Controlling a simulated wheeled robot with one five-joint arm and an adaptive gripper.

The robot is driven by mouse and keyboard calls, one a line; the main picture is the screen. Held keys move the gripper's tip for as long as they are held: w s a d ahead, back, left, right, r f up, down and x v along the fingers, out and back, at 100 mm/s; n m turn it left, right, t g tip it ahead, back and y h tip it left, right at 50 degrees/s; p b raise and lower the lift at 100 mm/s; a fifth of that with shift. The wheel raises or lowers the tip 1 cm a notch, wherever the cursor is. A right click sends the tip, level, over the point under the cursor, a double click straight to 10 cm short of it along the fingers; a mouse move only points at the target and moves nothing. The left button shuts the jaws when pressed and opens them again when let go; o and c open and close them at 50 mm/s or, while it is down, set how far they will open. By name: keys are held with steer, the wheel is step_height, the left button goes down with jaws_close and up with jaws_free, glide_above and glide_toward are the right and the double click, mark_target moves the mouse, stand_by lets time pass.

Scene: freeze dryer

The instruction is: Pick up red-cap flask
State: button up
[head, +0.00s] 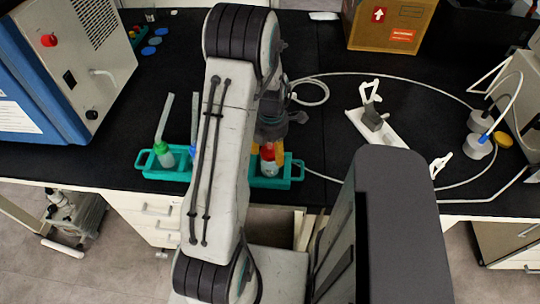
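A teal rack (160,174) stands near the front edge of the black bench. The red-cap flask (268,158) is in its right part, upright, with its red cap and white body partly visible. My arm comes down in front of the rack and hides its middle. My gripper (268,146) points down right at the red-cap flask, with orange-yellow parts on both sides of the cap. Whether the fingers touch the flask or are closed on it is too small to tell.
A green-cap flask (164,155) stands in the rack's left part. A blue and white machine (75,70) fills the left. A cardboard box (390,25) is at the back. A white stand (375,125) and looping cables lie on the right.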

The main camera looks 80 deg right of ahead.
steer(key=c, duration=1)
steer(key=shift+r, duration=0.1)
